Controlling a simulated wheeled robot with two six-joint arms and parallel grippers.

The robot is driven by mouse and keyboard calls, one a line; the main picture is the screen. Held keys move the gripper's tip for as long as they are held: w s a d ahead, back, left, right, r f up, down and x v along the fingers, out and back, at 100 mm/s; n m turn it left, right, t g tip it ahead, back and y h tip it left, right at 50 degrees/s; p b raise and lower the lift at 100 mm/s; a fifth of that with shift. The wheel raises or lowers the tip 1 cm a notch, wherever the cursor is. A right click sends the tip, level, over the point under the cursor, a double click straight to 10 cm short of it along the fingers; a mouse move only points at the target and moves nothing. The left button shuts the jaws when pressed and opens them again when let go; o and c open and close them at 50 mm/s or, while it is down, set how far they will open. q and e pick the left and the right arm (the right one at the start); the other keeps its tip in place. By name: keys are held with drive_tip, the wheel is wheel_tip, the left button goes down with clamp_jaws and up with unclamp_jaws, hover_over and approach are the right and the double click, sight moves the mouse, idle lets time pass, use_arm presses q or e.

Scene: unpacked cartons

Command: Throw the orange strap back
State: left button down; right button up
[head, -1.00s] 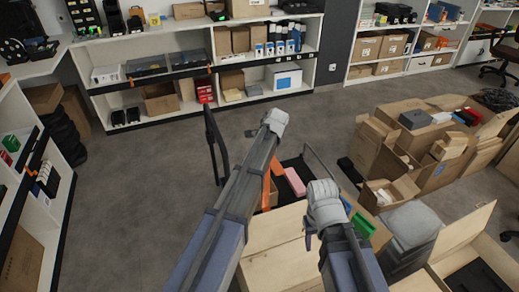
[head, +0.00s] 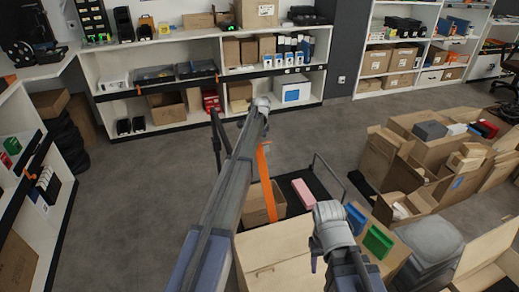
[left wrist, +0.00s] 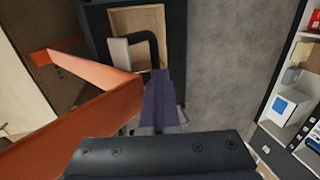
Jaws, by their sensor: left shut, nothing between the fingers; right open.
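The orange strap (head: 266,178) stands as a narrow upright band beside my left arm in the head view, above an open carton. In the left wrist view the strap (left wrist: 88,112) is large and close, bending across the left side. My left gripper (left wrist: 161,104) is shut and empty, just right of the strap, with a gap seen between them at the fingertips. In the head view it is hidden behind my left arm. My right gripper (head: 316,252) is open and only partly visible, well right of the strap, near the wooden box.
A black cart (head: 322,172) holds a pink box (head: 304,193) and the open carton (head: 256,207). Blue (head: 355,217) and green (head: 378,242) items lie at right. Several cartons fill the right; the floor at left is clear.

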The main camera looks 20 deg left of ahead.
use_arm(q)
drive_tip(key=shift+w+a+f+b, duration=0.15)
drive_tip(key=shift+w+f+b, duration=0.15)
drive_tip(key=shift+f, duration=0.15)
drive_tip(key=shift+w+a+f+b, duration=0.15)
drive_tip(key=shift+f+b, duration=0.1)
drive_tip(key=shift+f, duration=0.2)
use_arm(e)
drive_tip(key=shift+s+f, duration=0.1)
drive_tip(key=shift+f, duration=0.85)
use_arm(q)
drive_tip(key=shift+r, duration=0.1)
drive_tip(key=shift+w+a+r, duration=0.1)
use_arm(e)
drive_tip(key=shift+r, duration=0.15)
